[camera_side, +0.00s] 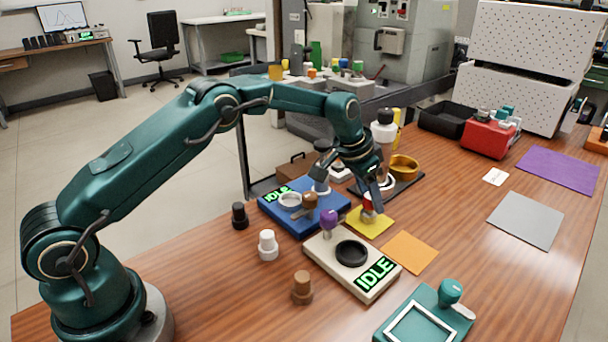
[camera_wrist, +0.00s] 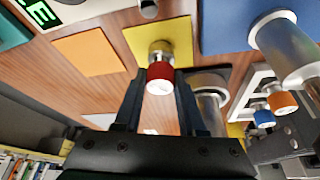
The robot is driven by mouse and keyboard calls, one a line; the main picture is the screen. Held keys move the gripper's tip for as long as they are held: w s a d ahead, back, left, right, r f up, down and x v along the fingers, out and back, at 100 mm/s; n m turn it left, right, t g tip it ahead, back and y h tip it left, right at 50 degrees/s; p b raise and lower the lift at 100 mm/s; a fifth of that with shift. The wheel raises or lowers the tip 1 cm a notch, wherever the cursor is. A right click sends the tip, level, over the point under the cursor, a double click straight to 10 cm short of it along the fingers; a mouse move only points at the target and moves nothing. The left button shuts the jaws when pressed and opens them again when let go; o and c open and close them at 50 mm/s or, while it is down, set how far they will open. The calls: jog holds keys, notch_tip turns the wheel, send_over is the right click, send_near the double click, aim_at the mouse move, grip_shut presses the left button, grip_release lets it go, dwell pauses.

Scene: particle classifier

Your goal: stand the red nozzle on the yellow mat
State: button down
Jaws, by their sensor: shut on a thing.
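The red nozzle (camera_wrist: 160,80) has a red top and a metallic lower part in the wrist view. My gripper (camera_wrist: 160,85) is shut on it, with one finger on each side. In the side view the red nozzle (camera_side: 367,207) is upright over the yellow mat (camera_side: 380,226), partly hidden by my gripper (camera_side: 372,195). The yellow mat (camera_wrist: 178,32) shows behind the nozzle's lower end in the wrist view. The nozzle's lower end is at or very close to the mat; I cannot tell whether it touches.
A cream device (camera_side: 318,263) with a purple-knobbed post stands just in front, and a blue device (camera_side: 310,227) to the left. An orange mat (camera_side: 410,252) lies front right. Black, white and brown nozzles stand at left. The table is clear towards the grey mat (camera_side: 526,220).

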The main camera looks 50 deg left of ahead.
jog(key=shift+c, duration=2.4)
grip_release()
jog(key=shift+f, duration=0.1)
jog(key=shift+r, duration=0.35)
jog(key=s+f+v, duration=0.1)
jog(key=s+v, duration=0.1)
jog(key=v, duration=0.7)
jog(key=s+d+v, duration=0.1)
jog(key=s+v, duration=0.1)
jog(key=v, duration=0.7)
jog(key=s+f+n, duration=0.1)
jog(key=s+f, duration=0.1)
jog(key=s, duration=0.8)
jog(key=s+a+f+n+t+y, duration=0.1)
jog(key=s+n, duration=0.1)
jog(key=s, duration=0.9)
jog(key=shift+a+f+n, duration=0.2)
jog(key=shift+f+n, duration=0.1)
jog(key=shift+f, duration=0.1)
